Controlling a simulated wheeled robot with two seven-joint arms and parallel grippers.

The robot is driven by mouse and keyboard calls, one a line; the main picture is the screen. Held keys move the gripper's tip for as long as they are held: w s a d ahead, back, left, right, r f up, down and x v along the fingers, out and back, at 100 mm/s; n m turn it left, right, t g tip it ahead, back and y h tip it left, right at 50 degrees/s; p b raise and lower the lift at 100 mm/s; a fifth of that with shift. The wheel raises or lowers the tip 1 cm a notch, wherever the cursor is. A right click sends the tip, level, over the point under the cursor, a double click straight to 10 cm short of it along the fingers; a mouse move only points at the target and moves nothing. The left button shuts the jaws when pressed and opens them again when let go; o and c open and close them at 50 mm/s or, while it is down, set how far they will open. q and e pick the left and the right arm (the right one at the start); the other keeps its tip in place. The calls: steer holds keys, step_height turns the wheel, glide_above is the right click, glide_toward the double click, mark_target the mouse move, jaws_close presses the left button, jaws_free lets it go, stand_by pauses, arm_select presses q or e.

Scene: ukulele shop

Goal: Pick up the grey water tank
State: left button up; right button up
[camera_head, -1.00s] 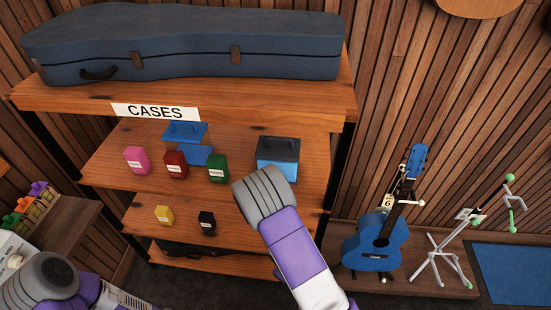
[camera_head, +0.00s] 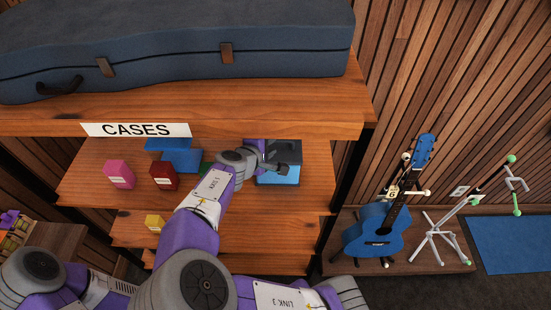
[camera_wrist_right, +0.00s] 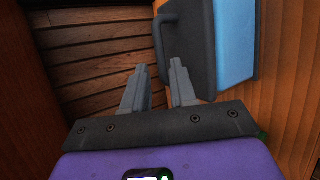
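The water tank (camera_head: 284,178) is a box with a dark grey upper part and a light blue lower part, on the right of the shelf under the CASES sign. My right gripper (camera_head: 279,168) is at the tank and hides part of it in the head view. In the right wrist view, the tank (camera_wrist_right: 234,40) is at the upper right, with its dark handle (camera_wrist_right: 165,36) just beyond the fingertips. The right fingers (camera_wrist_right: 159,66) are apart with nothing held between them. Contact with the handle cannot be made out. My left gripper is out of view.
A blue guitar case (camera_head: 180,50) lies on the board above. A pink box (camera_head: 119,174), a dark red box (camera_head: 164,175) and a blue object (camera_head: 180,156) stand left of my right arm. A yellow box (camera_head: 155,222) is lower. A blue ukulele (camera_head: 377,231) stands right.

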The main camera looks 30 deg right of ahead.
mark_target(276, 142)
steer(key=x, duration=0.5)
steer(key=shift+w+d+f+b, duration=0.1)
steer(key=shift+b, duration=0.3)
jaws_close()
stand_by(1.0)
